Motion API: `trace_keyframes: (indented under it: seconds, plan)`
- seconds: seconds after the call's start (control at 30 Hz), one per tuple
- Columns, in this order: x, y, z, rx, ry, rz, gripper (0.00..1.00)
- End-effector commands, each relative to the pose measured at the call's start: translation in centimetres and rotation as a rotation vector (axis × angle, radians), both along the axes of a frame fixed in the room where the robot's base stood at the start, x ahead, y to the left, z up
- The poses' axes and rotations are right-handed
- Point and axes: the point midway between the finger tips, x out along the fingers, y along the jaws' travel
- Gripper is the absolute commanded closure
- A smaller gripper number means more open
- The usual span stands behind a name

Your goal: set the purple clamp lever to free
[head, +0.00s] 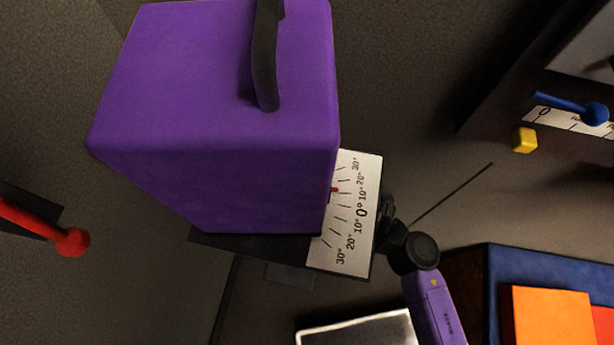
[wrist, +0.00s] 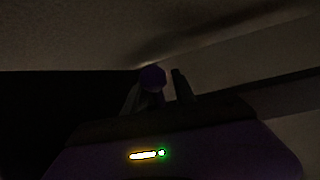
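In the wrist view, a small purple knob (wrist: 152,77), which looks like the end of the purple clamp lever, sits between the two dark fingers of my gripper (wrist: 156,80). The fingers are apart. The knob is closer to the left finger, and a gap shows on its right side. The view is very dark, so I cannot tell whether a finger touches it. The rest of the lever is hidden. In the head view I cannot make out the lever; my purple and black arm reaches up to the right edge of a white scale plate (head: 359,213).
A large purple box (head: 220,130) with a black strip covers part of the scale, where a red mark shows near 10. A red ball-ended lever (head: 72,241) is at left. A blue lever (head: 595,113) and a yellow block (head: 524,140) are at upper right. An orange block (head: 552,320) is at lower right.

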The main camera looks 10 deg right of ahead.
Motion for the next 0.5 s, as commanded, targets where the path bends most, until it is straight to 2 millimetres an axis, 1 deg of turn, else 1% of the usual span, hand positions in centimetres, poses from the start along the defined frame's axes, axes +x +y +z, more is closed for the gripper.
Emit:
trace_keyframes:
  seconds: [0.03, 0.1, 0.17, 0.5]
  plan:
    - [-0.01, -0.01, 0.0, 0.0, 0.0, 0.0, 0.75]
    - [-0.01, -0.02, 0.01, 0.0, 0.0, 0.0, 0.89]
    - [-0.01, -0.02, 0.01, 0.0, 0.0, 0.0, 1.0]
    - [-0.03, -0.03, 0.01, 0.0, 0.0, 0.0, 1.0]
